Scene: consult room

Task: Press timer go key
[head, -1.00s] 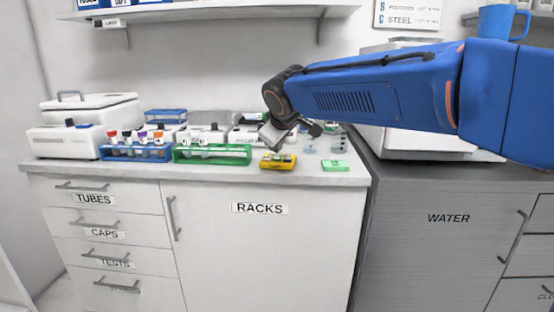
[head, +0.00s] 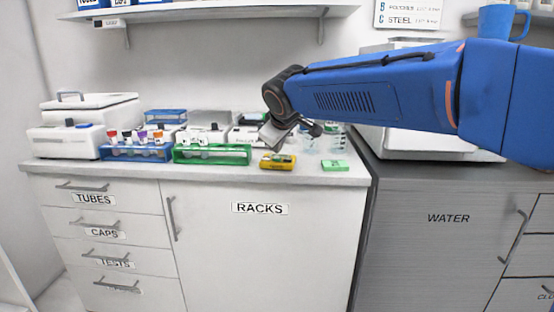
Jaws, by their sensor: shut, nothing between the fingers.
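A small yellow device (head: 278,162), which looks like the timer, lies near the front edge of the white counter. Its keys are too small to make out. My gripper (head: 272,142) hangs from the wrist of my blue arm, pointing down just above and behind the yellow device in the picture. It is shut and empty. I cannot tell whether its tips touch the device; a small gap seems to show.
A green rack (head: 212,156) stands left of the yellow device, and a blue rack (head: 135,153) with capped tubes is further left. Clear beakers (head: 333,143) stand behind the green block. White machines line the back. The counter's front strip is mostly clear.

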